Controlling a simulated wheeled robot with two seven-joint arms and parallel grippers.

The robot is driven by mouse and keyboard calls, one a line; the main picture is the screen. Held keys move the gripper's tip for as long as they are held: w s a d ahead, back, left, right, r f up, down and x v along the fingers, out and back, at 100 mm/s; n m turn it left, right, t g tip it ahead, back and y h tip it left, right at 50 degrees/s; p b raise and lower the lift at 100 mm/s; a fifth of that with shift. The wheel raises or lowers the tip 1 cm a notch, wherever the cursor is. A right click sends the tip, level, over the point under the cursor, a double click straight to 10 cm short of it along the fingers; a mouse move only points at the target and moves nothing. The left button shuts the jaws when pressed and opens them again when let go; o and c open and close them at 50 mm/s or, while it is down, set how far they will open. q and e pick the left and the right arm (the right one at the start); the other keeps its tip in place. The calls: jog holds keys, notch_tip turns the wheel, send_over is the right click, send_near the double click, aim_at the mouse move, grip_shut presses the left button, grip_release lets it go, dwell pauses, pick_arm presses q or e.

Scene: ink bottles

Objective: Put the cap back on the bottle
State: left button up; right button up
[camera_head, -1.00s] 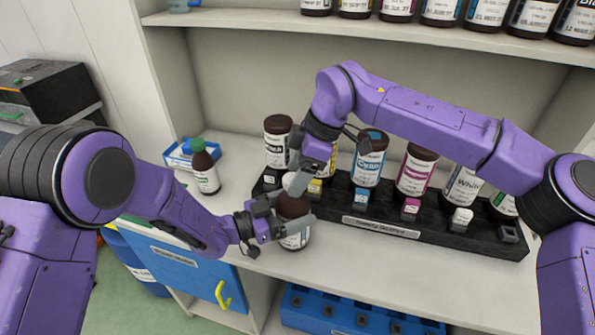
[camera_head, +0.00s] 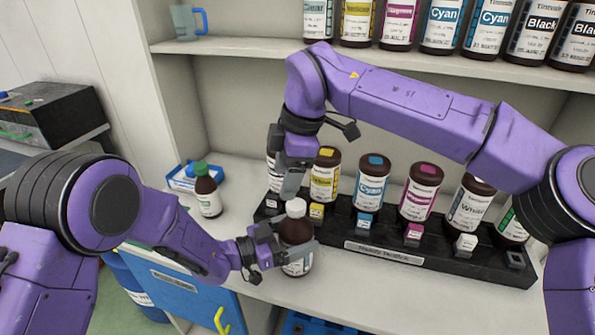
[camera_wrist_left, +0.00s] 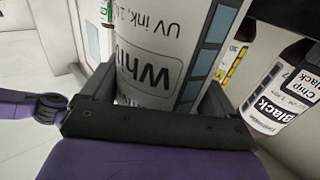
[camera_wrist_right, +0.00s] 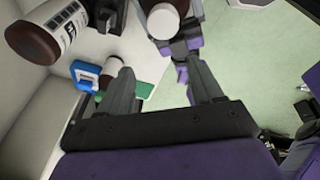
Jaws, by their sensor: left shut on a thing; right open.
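The brown ink bottle (camera_head: 294,232) stands upright at the shelf's front, with a white cap (camera_head: 296,207) on its top. How tightly the cap sits cannot be told. My left gripper (camera_head: 291,246) is shut around the bottle's body. In the left wrist view the bottle's label (camera_wrist_left: 150,65) reads "White" and "UV ink", between the fingers. My right gripper (camera_head: 290,184) is open and empty, just above and behind the cap. In the right wrist view the cap (camera_wrist_right: 162,21) shows beyond the open fingertips (camera_wrist_right: 158,72), apart from them.
A black rack (camera_head: 437,259) behind holds several ink bottles, including a yellow-labelled one (camera_head: 324,178) and a cyan one (camera_head: 371,185). More bottles line the upper shelf (camera_head: 250,43).

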jog(key=n, duration=0.4)
jog(key=n+h, duration=0.1)
jog(key=n, duration=0.4)
jog(key=r+n+h, duration=0.1)
jog(key=n, duration=0.3)
jog(key=shift+w+d+n, duration=0.25)
jog(key=shift+w+n, duration=0.05)
jog(key=n, duration=0.5)
jog(key=shift+w+d+r+h, duration=0.1)
jog(key=shift+d+h, duration=0.2)
jog(key=n, duration=0.2)
jog(key=shift+d+n+g, duration=0.1)
jog(key=shift+n+g, duration=0.2)
jog(key=n, duration=0.4)
jog(key=shift+s+d, duration=0.1)
jog(key=shift+s, duration=0.15)
